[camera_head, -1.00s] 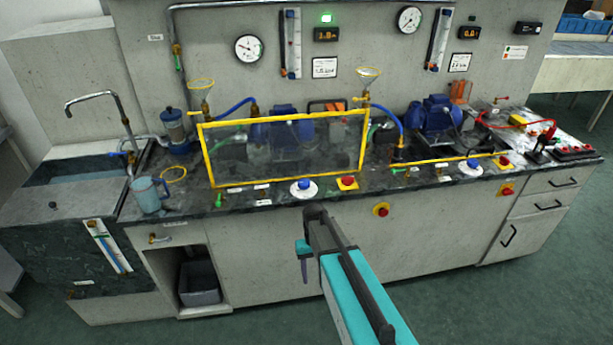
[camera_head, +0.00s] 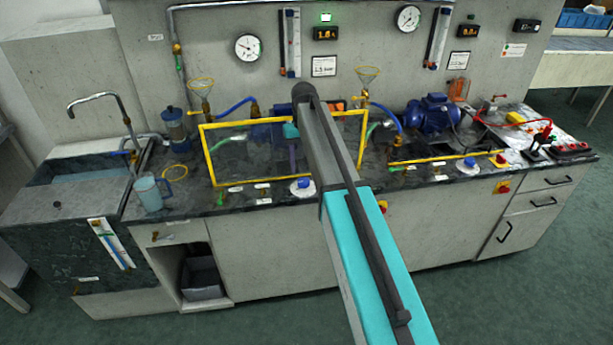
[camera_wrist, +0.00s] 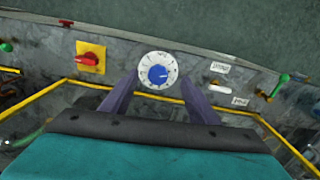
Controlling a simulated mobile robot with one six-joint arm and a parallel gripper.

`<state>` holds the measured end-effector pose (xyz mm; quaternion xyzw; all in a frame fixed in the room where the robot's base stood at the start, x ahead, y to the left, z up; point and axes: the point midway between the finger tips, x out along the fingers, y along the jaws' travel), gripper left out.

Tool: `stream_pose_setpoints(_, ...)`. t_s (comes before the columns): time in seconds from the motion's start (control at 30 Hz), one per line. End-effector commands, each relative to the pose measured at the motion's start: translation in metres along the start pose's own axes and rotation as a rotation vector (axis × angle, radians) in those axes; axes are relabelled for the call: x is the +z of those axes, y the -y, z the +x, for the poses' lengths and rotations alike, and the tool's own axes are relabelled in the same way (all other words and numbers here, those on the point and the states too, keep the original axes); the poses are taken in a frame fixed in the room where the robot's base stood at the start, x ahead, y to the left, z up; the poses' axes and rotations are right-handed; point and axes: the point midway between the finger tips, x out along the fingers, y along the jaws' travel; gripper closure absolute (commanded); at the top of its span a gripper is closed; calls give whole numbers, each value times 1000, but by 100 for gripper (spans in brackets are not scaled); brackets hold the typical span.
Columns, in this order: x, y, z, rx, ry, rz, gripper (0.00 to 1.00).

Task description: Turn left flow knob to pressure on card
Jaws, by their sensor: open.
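The left flow knob (camera_head: 303,184) is a blue knob on a white dial on the bench top, in front of the yellow-framed clear guard. In the wrist view the blue knob (camera_wrist: 158,74) and its marked dial lie just beyond and between my fingertips, apart from them as far as I can see. My gripper (camera_wrist: 158,88) is open and empty. The card (camera_head: 324,66) on the wall appears to read 1.5 bar. The lit display (camera_head: 325,33) above it reads about 1.6. A round gauge (camera_head: 248,47) hangs to the left.
A red switch on a yellow plate (camera_wrist: 90,58) sits beside the dial. The yellow-framed guard (camera_head: 230,150) stands behind it. A second blue knob (camera_head: 470,162) is at the right. A jug (camera_head: 150,192) stands by the sink.

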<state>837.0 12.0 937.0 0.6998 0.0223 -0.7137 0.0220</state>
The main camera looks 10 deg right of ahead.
Motion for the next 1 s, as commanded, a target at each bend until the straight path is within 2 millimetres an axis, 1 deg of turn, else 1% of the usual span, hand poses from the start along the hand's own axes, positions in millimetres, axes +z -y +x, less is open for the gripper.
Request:
stream_pose_setpoints(0.03,-10,0,-18,0,-7,-1,45)
stream_pose_setpoints(0.1,-16,-1,-34,1,-14,-3,45)
stream_pose_setpoints(0.2,-20,-1,-48,1,-18,-5,45)
stream_pose_setpoints(0.3,-21,-1,-54,1,-19,-6,45)
stream_pose_setpoints(0.77,-20,0,-51,1,-19,-7,45)
stream_pose_setpoints(0.87,-20,0,-46,1,-19,-7,45)
stream_pose_setpoints(1.0,-20,0,-35,1,-18,-7,45)
